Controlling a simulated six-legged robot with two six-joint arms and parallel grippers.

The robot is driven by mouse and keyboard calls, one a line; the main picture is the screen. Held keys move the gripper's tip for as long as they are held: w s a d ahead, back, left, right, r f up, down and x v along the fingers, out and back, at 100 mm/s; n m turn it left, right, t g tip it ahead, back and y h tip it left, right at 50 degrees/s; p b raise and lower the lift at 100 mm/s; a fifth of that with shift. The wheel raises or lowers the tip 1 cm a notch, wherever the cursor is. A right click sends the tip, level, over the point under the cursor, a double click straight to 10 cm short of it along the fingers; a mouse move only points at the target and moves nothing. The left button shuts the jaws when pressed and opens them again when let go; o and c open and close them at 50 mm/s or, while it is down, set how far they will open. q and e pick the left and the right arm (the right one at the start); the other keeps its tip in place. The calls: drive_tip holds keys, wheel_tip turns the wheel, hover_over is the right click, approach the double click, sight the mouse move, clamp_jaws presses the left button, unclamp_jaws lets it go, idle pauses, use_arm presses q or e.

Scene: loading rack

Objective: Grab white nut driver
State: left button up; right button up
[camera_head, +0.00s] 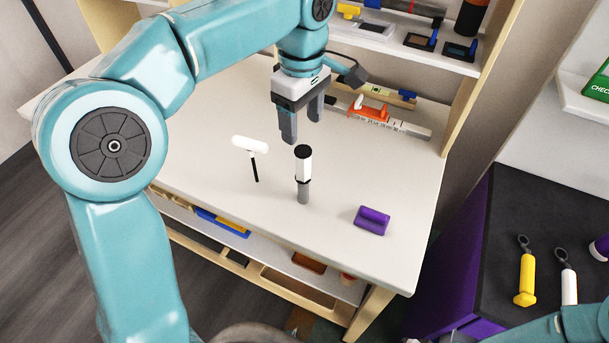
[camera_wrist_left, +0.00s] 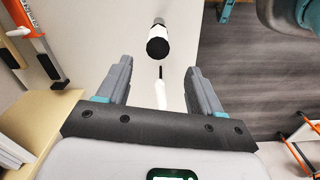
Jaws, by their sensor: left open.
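A tool with a white grip, black cap and grey lower end (camera_head: 303,170), which looks like the white nut driver, stands upright on the white shelf top (camera_head: 400,190). In the left wrist view its black end (camera_wrist_left: 158,48) faces the camera beyond the fingertips. My left gripper (camera_head: 303,124) is open and empty above and behind it, pointing down. A white T-handled tool with a thin black shaft (camera_head: 250,146) is to its left. In the left wrist view part of this tool (camera_wrist_left: 161,92) shows between the open fingers (camera_wrist_left: 159,76). My right gripper is out of view.
A purple block (camera_head: 372,220) lies right of the upright tool. An orange-handled tool and a long level (camera_head: 385,120) lie at the back under a shelf (camera_head: 400,45). A dark-topped purple cabinet (camera_head: 500,220) with yellow and white tools stands at the right.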

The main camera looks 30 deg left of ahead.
sight(304, 151)
use_arm(q)
drive_tip(key=f, duration=0.5)
drive_tip(key=shift+w+a+f, duration=0.15)
drive_tip(key=shift+w, duration=0.15)
drive_tip(key=shift+s+f, duration=0.25)
drive_tip(key=shift+f, duration=0.15)
drive_tip(key=f, duration=0.5)
drive_tip(key=shift+w+d, duration=0.15)
drive_tip(key=shift+d, duration=0.05)
drive_tip(key=shift+r, duration=0.15)
drive_tip(key=shift+s+d, duration=0.1)
drive_tip(key=shift+s, duration=0.1)
drive_tip(key=shift+c, duration=0.7)
drive_tip(key=shift+w, duration=0.2)
drive_tip(key=c, duration=1)
drive_tip(key=shift+s, duration=0.1)
clamp_jaws()
